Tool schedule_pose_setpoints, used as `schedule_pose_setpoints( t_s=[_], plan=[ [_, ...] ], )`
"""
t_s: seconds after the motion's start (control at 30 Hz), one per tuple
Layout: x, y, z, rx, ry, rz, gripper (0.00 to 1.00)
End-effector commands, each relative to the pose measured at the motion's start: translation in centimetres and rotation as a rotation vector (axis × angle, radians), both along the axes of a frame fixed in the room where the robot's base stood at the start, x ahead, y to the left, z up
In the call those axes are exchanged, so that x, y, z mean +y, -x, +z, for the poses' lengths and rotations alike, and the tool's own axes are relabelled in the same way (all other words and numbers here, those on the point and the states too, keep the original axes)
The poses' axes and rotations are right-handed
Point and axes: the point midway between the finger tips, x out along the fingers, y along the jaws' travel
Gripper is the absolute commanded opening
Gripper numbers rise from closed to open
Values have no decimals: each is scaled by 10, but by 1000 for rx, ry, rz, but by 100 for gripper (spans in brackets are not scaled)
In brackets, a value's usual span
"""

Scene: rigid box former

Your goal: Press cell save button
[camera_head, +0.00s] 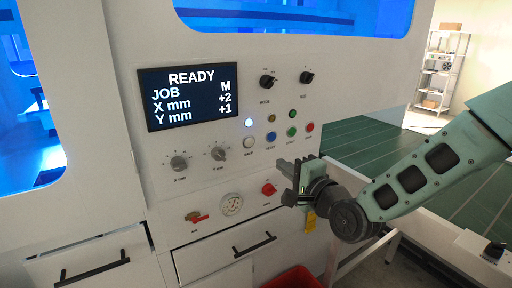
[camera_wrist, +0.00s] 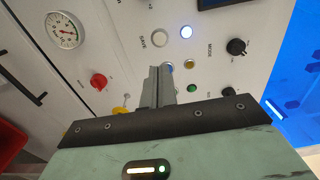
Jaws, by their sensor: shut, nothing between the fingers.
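The save button is a pale round button (camera_head: 249,142) on the white control panel, below a glowing white lamp (camera_head: 248,122). In the wrist view the save button (camera_wrist: 159,38) is beside the word SAVE, with the lit lamp (camera_wrist: 186,32) close by. My gripper (camera_head: 284,165) is shut and empty, below and to the right of the save button in the head view. In the wrist view my closed fingers (camera_wrist: 158,70) end short of the save button in the picture, near a blue button. The display (camera_head: 188,95) reads READY, JOB M, X mm +2, Y mm +1.
Close to my fingers are a blue button (camera_head: 270,136), a red button (camera_head: 310,127), a red knob (camera_head: 268,189) and a gauge (camera_head: 232,205). Two dials (camera_head: 179,163) sit left. Drawers with black handles (camera_head: 254,245) are below. A green-topped table (camera_head: 360,140) stands right.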

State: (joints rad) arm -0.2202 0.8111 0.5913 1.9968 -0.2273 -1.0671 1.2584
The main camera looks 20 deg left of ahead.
Motion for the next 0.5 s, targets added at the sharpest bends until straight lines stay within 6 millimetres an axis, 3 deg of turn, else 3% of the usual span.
schedule_pose_setpoints(
  t_s=[0.5],
  plan=[
    [70, -58, 2, -1, 1, 1, 0]
  ],
)
